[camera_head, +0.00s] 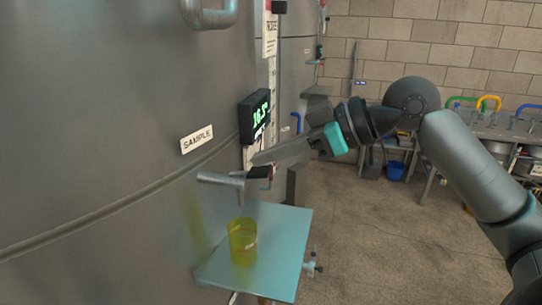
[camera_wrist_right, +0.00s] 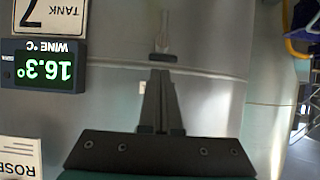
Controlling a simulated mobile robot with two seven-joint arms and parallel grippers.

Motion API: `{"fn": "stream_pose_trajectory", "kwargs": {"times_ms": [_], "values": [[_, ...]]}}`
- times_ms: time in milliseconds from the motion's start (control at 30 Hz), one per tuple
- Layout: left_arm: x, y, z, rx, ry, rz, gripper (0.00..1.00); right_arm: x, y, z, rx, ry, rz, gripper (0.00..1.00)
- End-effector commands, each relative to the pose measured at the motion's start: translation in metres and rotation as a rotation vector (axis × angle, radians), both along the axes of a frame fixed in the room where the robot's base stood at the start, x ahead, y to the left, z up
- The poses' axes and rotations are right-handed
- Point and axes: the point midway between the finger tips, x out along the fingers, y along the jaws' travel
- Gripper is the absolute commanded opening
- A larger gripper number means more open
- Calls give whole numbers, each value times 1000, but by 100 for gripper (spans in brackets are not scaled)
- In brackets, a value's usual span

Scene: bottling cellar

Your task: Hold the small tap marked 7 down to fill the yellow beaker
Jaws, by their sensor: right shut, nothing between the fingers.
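The small tap (camera_head: 222,180) sticks out of the steel tank, with a short dark lever (camera_head: 260,172) at its outer end. In the right wrist view the tap (camera_wrist_right: 163,30) shows just beyond my fingertips. My right gripper (camera_head: 256,160) is shut and empty, its fingertips just above the lever; I cannot tell whether they touch it. The same gripper (camera_wrist_right: 160,74) shows shut in the wrist view. The translucent yellow beaker (camera_head: 243,242) stands upright on a pale blue shelf (camera_head: 285,245) below the tap. I cannot make out its fill level. My left gripper is out of view.
A dark temperature display (camera_head: 254,116) is on the tank close above the tap. An upside-down sign reading TANK 7 (camera_wrist_right: 27,20) shows in the wrist view. A SAMPLE label (camera_head: 197,139) is on the tank. Open floor (camera_head: 360,240) lies right of the shelf.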

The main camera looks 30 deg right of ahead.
Motion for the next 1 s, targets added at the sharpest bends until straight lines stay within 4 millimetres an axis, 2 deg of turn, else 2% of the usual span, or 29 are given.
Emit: {"fn": "stream_pose_trajectory", "kwargs": {"times_ms": [500,1000], "values": [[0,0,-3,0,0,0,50,-1,-1,-5,6,-7,0,0],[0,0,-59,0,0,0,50,-7,-6,-26,155,-179,0,0]]}}
